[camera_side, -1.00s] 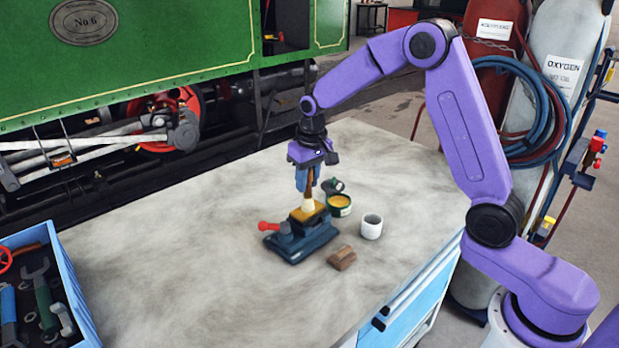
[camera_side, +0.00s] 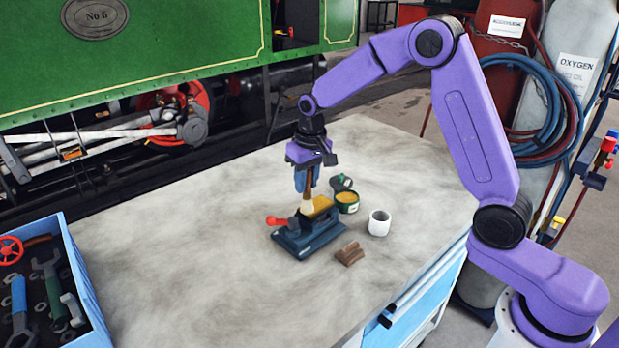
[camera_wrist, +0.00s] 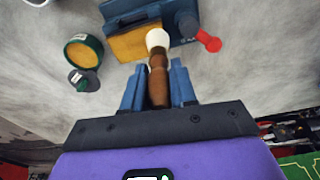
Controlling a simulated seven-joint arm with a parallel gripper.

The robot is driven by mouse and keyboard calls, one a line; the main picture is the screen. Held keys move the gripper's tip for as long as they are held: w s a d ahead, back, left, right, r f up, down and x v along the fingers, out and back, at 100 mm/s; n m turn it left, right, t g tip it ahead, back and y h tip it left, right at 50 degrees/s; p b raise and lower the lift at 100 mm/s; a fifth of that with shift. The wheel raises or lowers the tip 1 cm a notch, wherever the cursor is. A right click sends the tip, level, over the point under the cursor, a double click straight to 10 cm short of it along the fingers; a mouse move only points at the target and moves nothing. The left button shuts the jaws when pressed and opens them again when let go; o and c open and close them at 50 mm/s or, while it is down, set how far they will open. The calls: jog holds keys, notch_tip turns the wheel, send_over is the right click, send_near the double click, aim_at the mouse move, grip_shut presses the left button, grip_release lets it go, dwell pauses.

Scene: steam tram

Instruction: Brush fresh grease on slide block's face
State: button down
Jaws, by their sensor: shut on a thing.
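My gripper (camera_side: 306,184) is shut on the brown wooden handle of a brush (camera_wrist: 159,78), bristles down. Its pale bristle tip (camera_side: 307,208) is at the left end of the slide block (camera_side: 322,204), by the clamp's red-handled side. The tip appears to meet the block's edge; exact contact is hard to tell. The block's upward face is amber-yellow, as the wrist view (camera_wrist: 128,44) also shows. The block sits in a dark blue vise (camera_side: 307,240). An open green tin of yellow grease (camera_side: 347,198) stands behind it to the right, its dark lid (camera_wrist: 84,80) beside it.
A white cup (camera_side: 379,223) stands right of the vise, and a brown block (camera_side: 350,254) lies in front. The vise's red handle (camera_side: 277,221) sticks out left. A blue tool tray (camera_side: 82,268) is at the left edge. The bench between is clear.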

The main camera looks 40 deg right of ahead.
jog(key=shift+a, duration=0.35)
jog(key=shift+r, duration=0.1)
jog(key=shift+r, duration=2.95)
jog(key=shift+d, duration=0.15)
